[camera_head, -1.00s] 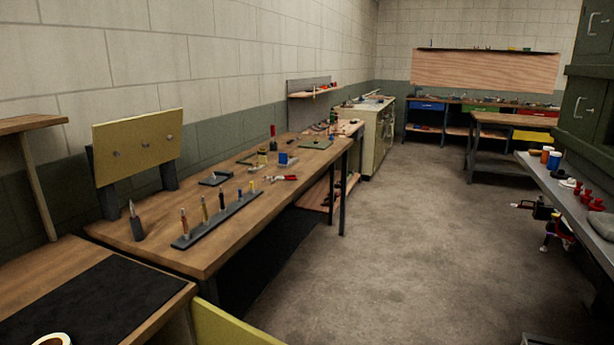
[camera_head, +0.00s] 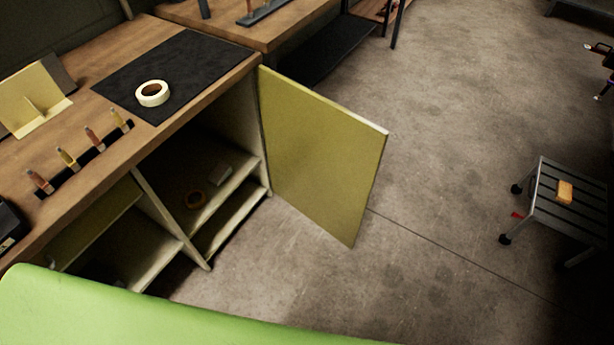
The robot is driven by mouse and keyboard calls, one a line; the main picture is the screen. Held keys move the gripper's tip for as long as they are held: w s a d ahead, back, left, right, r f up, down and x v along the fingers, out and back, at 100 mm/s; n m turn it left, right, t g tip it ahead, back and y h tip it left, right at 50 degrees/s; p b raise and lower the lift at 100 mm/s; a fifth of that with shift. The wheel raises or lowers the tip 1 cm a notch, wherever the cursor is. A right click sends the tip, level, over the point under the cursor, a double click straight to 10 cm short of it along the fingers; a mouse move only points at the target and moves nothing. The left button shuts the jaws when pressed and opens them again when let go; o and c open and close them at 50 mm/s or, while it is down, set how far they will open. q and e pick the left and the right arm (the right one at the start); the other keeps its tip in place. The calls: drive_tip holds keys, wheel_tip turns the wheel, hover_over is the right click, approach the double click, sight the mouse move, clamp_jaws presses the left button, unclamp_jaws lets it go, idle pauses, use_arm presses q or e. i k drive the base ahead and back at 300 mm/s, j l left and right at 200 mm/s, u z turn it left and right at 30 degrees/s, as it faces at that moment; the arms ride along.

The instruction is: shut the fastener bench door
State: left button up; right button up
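The fastener bench door (camera_head: 318,155) is a yellow-green panel standing wide open. It hangs from the right front corner of the wooden bench (camera_head: 215,95) and sticks out over the floor. Behind it the cabinet opening (camera_head: 195,180) is exposed, with a shelf, a small roll and a pale block inside. To its left is another open compartment (camera_head: 115,240). Neither of my grippers is in view.
A black mat (camera_head: 190,60) with a tape roll (camera_head: 152,93) lies on the bench top. Several tools stand in a rack (camera_head: 85,158). A bright green surface (camera_head: 130,315) fills the lower left. A wheeled cart (camera_head: 575,205) stands at right. Floor between door and cart is clear.

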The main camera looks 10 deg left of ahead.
sight(324, 159)
drive_tip(key=k+u, duration=0.15)
drive_tip(key=u, duration=1.3)
drive_tip(key=l+u, duration=0.85)
drive_tip(key=l, duration=0.15)
drive_tip(key=k+l+u, duration=0.1)
drive_tip(key=l+u, duration=0.35)
drive_tip(key=k+l, duration=0.1)
drive_tip(key=l, duration=0.3)
drive_tip(key=k+l, duration=0.1)
drive_tip(key=l, duration=0.25)
drive_tip(key=k+l, duration=0.15)
drive_tip(key=l, duration=0.25)
drive_tip(key=k+l, duration=0.1)
drive_tip(key=l, duration=0.25)
drive_tip(key=k+l, duration=0.1)
drive_tip(key=l, duration=0.3)
drive_tip(key=k+l, duration=0.1)
drive_tip(key=l, duration=0.3)
drive_tip(key=k+l, duration=0.15)
drive_tip(key=l, duration=0.2)
